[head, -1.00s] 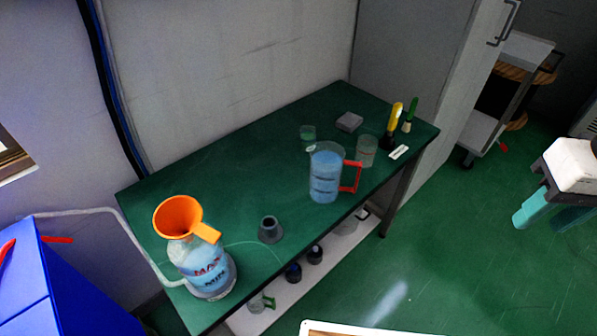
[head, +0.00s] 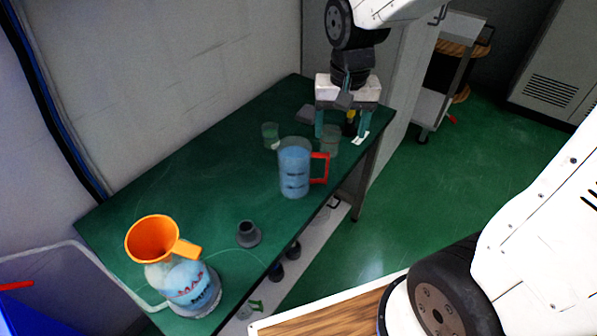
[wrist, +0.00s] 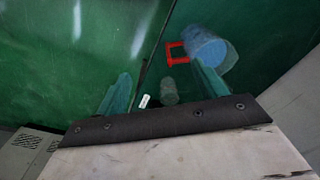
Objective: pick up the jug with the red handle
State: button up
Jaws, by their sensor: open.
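The jug with the red handle (head: 294,172) stands upright on the green table, holding blue liquid. Its red handle (head: 320,168) points right in the head view. My gripper (head: 342,128) is open and empty, hanging above the far right end of the table, behind and right of the jug. In the wrist view the jug (wrist: 208,48) is partly covered by the right finger. The red handle (wrist: 176,52) shows between the two fingers, ahead of my gripper (wrist: 163,80). Nothing touches the jug.
A clear beaker (head: 331,141) stands close to the jug, below the gripper. A small cup (head: 270,135) and a grey block (head: 306,114) are behind it. A grey cone-shaped piece (head: 248,234) and a bottle (head: 190,288) with an orange funnel (head: 155,240) stand to the left.

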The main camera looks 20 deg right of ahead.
aim_at(304, 170)
jog(key=shift+m, duration=0.6)
jog(key=w+f, duration=0.1)
jog(key=f, duration=0.1)
jog(key=w+a+f, duration=0.1)
jog(key=w+f, duration=0.3)
jog(key=shift+a+f, duration=0.15)
jog(key=shift+f, duration=0.15)
jog(key=f, duration=0.8)
jog(key=shift+a, duration=0.3)
jog(key=shift+r, duration=0.1)
jog(key=shift+c, duration=0.3)
grip_shut()
